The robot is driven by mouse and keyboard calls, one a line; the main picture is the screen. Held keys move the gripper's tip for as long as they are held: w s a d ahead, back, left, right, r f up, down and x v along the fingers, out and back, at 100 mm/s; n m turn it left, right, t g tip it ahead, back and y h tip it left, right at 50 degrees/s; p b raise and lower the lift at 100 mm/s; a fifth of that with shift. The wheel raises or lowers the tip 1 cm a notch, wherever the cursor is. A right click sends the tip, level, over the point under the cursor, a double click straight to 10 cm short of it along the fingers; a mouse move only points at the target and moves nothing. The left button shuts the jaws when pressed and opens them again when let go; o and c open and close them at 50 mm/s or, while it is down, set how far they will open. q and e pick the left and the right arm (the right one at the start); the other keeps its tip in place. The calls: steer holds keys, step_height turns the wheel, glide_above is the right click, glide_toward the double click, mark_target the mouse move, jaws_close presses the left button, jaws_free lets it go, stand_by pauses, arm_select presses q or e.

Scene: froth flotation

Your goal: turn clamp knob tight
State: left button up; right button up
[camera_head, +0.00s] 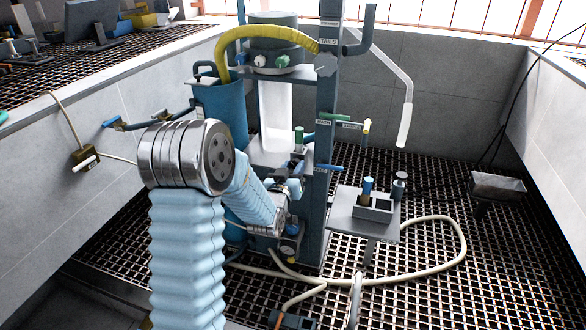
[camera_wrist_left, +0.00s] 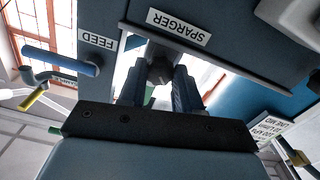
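My left gripper (camera_head: 293,190) is at the blue frame of the flotation column, partly hidden by my own arm. In the left wrist view its two blue fingers (camera_wrist_left: 160,85) stand apart, with a dark knob (camera_wrist_left: 160,67) between their tips, likely the clamp knob. It lies just under the SPARGER label (camera_wrist_left: 179,27). I cannot tell whether the fingers touch it. In the head view the knob is too small and too covered to make out. My right gripper is in neither view.
A FEED label (camera_wrist_left: 96,39) and a blue-handled valve (camera_wrist_left: 60,60) lie beside the fingers. A small shelf (camera_head: 345,217) with bottles stands to the right. A pale hose (camera_head: 440,262) loops over the floor grating. The grating at right is mostly clear.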

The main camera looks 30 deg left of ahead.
arm_select(q)
steer(key=shift+c, duration=0.9)
steer(key=shift+f+m+b, duration=0.15)
steer(key=shift+m+b, duration=0.15)
steer(key=shift+b, duration=0.4)
steer(key=m+b, duration=0.2)
steer(key=b, duration=0.1)
steer(key=shift+m, duration=0.4)
steer(key=shift+m+b, duration=1.25)
steer(key=shift+m, duration=0.25)
steer(key=shift+r, duration=0.2)
steer(key=o, duration=1)
steer(key=shift+o, duration=0.2)
